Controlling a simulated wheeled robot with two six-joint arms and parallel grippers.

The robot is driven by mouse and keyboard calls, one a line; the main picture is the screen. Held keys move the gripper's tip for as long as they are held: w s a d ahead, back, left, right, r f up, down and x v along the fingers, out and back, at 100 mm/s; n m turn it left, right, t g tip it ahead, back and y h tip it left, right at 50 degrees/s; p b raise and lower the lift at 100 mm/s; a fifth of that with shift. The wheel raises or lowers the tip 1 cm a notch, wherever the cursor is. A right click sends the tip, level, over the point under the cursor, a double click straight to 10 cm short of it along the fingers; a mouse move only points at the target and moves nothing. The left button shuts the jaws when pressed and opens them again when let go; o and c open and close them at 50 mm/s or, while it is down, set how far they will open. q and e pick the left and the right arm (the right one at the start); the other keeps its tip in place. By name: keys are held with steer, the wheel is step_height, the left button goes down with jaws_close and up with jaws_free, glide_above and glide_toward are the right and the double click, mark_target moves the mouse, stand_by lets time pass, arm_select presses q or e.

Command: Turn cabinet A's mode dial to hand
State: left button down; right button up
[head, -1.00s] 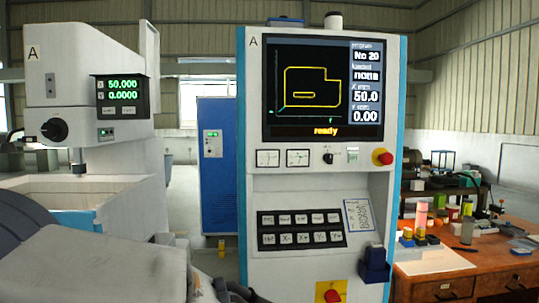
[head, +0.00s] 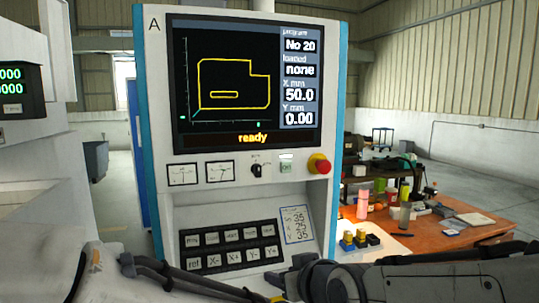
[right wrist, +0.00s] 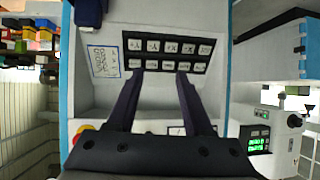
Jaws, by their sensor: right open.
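Cabinet A (head: 158,120) stands in front of me with the letter A at its top left. Its mode dial (head: 257,170), a small black knob on a pale plate, sits below the screen, between a gauge and a small greenish key. Its marks are too small to read. My right gripper (right wrist: 160,75) is open and empty in the right wrist view, its two dark fingers apart over the keypad (right wrist: 168,47), which appears upside down. The dial is not discernible there behind the gripper. In the head view my right arm comes in low from the right, below the dial. My left gripper is not in view.
The screen (head: 245,138) reads "ready", program No 20, loaded none. A red emergency button (head: 319,163) on a yellow base juts out right of the dial. A wooden bench (head: 440,238) with tools and several small items stands to the right. A white machine (head: 30,150) is at left.

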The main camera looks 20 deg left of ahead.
mark_target(259, 167)
steer(key=w+a+r+t+y+p, duration=0.1)
steer(key=w+a+r+t, duration=0.25)
steer(key=r, duration=0.45)
steer(key=w+a+r+t+y+p, duration=0.1)
steer(key=w+a+r+t+p, duration=0.2)
steer(key=r, duration=0.5)
steer(key=shift+m+g, duration=0.25)
steer(key=shift+m, duration=0.05)
steer(key=p+x, duration=0.1)
steer(key=x, duration=0.2)
steer(key=p+x, duration=0.1)
steer(key=x, duration=0.2)
steer(key=d+p+x, duration=0.1)
steer(key=x, duration=0.1)
steer(key=shift+w+a+r, duration=0.1)
steer(key=shift+w+r, duration=0.1)
steer(key=shift+w, duration=0.55)
steer(key=shift+w+a+f, duration=0.1)
steer(key=shift+w+a, duration=0.15)
steer(key=shift+w, duration=0.1)
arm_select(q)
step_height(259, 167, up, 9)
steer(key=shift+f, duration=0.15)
arm_select(e)
jaws_close()
